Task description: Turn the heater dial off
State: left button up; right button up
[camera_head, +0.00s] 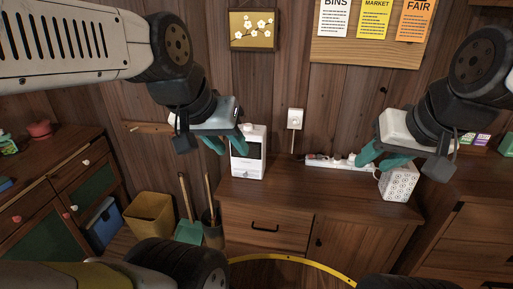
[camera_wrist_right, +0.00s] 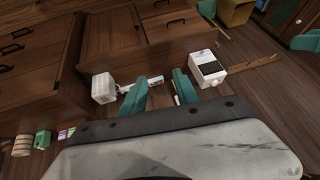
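A white upright box with a dark front panel (camera_head: 248,158), which looks like the heater, stands on the wooden cabinet near its left end. It also shows in the right wrist view (camera_wrist_right: 208,70). My right gripper (camera_head: 378,156) is open and empty above the cabinet's right side, near a white patterned cube (camera_head: 399,183). Its parted fingers also show in the right wrist view (camera_wrist_right: 161,92).
A white power strip (camera_head: 330,163) lies along the cabinet's back, below a wall outlet (camera_head: 295,119). The cabinet top (camera_head: 290,193) is clear in front.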

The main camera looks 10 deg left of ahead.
aim_at(247, 127)
jog(key=i+l+u, duration=0.1)
jog(key=i+u, duration=0.3)
jog(key=i+l+u, duration=0.35)
jog(key=i+j, duration=0.1)
